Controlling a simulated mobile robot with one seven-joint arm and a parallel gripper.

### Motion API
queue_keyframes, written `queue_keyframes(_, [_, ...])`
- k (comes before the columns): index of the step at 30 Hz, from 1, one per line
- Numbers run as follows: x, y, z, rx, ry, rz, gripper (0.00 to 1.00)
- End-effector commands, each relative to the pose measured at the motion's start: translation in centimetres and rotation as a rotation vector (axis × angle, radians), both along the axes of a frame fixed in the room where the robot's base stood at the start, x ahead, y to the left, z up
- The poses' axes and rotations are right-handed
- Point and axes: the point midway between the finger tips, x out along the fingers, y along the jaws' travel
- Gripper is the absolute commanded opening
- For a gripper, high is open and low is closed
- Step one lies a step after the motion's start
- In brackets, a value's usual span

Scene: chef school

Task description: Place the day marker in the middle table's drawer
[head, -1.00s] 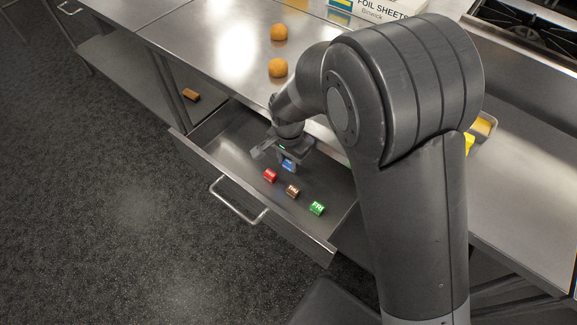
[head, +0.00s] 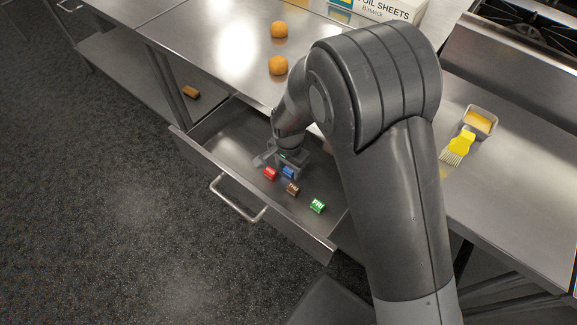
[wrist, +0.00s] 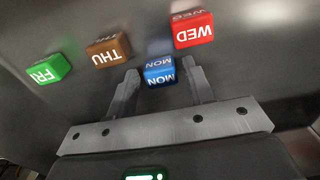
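The blue MON day marker (head: 288,172) is inside the open drawer (head: 222,142) of the middle table, at its floor. In the wrist view the blue marker (wrist: 159,72) sits between the fingertips, with a gap on each side. My gripper (wrist: 163,80) is open around it, low in the drawer; the gripper (head: 282,165) also shows in the head view. Red WED (wrist: 193,29), brown THU (wrist: 108,49) and green FRI (wrist: 48,68) markers stand in the drawer near it.
Two orange round items (head: 278,66) are on the steel tabletop beside a foil sheets box (head: 385,10). A yellow brush (head: 458,146) and a small tray (head: 481,121) lie on the right counter. The drawer's left part is empty.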

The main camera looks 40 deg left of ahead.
Motion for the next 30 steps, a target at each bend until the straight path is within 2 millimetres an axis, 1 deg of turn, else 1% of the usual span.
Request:
queue_keyframes(2, [0.0,0.0,0.0,0.000,0.000,0.000,0.54])
queue_keyframes(8, [0.0,0.0,0.0,0.000,0.000,0.000,0.54])
queue_keyframes(11, [0.0,0.0,0.5,0.001,0.000,0.000,0.54])
queue_keyframes(13, [0.0,0.1,1.2,0.002,-0.001,0.000,0.54])
queue_keyframes(17, [0.0,0.1,3.4,0.004,-0.002,0.000,0.54])
queue_keyframes(24, [0.0,0.1,8.6,0.004,-0.002,0.000,0.54])
queue_keyframes(27, [0.0,0.0,10.3,0.003,-0.001,0.000,0.54])
queue_keyframes(30, [0.0,0.0,11.5,0.002,-0.001,0.000,0.54])
